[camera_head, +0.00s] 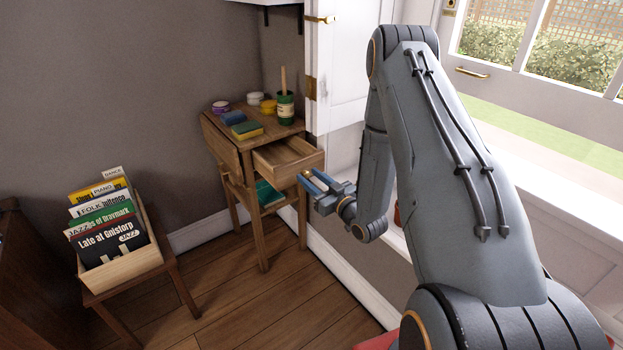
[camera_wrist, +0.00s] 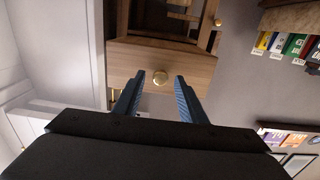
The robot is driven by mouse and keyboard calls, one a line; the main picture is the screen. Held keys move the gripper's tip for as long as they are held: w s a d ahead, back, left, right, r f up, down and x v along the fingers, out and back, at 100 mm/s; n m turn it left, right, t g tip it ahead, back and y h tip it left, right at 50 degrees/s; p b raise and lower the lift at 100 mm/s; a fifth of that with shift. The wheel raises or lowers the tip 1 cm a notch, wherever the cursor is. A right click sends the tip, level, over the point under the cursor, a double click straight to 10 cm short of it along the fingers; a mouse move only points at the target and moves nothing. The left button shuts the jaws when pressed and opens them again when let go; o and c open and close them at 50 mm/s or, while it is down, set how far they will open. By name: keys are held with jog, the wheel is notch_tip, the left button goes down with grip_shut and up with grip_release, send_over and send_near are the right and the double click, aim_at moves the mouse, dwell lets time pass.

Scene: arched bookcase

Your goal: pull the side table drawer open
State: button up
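The wooden side table (camera_head: 228,150) stands in the corner by the white panelling. Its drawer (camera_head: 285,155) sticks out from the front, and I can see into its empty-looking inside. The round brass knob (camera_wrist: 161,78) is on the drawer front (camera_wrist: 190,68) in the wrist view. My gripper (camera_head: 312,183) is at the drawer front, close to the knob. In the wrist view its two blue fingers (camera_wrist: 159,82) are apart, one on each side of the knob, with a gap to each. The knob sits about level with the fingertips.
Jars, a green pot with a brush (camera_head: 285,105) and sponges (camera_head: 245,129) stand on the table top. A green item (camera_head: 268,193) lies on its lower shelf. A record crate (camera_head: 120,262) on a stool is at the left. The floor (camera_head: 270,310) between is clear.

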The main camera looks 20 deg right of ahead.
jog(key=shift+s, duration=0.1)
jog(key=v, duration=0.7)
jog(key=shift+s+d, duration=0.2)
jog(key=shift+s, duration=0.1)
notch_tip(320, 180, up, 9)
jog(key=s+a+g+h+p, duration=0.25)
jog(key=g+h+p, duration=0.25)
jog(key=g, duration=0.3)
jog(key=s+a+r+m+g+p, duration=0.1)
jog(key=s+a+r+g, duration=0.1)
jog(key=s, duration=0.6)
jog(key=s+a+r+m+g+p, duration=0.1)
jog(key=s+a+r+g, duration=0.1)
jog(key=s+r+g, duration=0.2)
jog(key=s+a+r+m+g+p, duration=0.1)
jog(key=s+r, duration=0.6)
jog(key=s, duration=0.7)
jog(key=shift+s+a+r+g+p, duration=0.2)
jog(key=shift+a+r+g+p, duration=0.25)
jog(key=shift+a+g, duration=0.55)
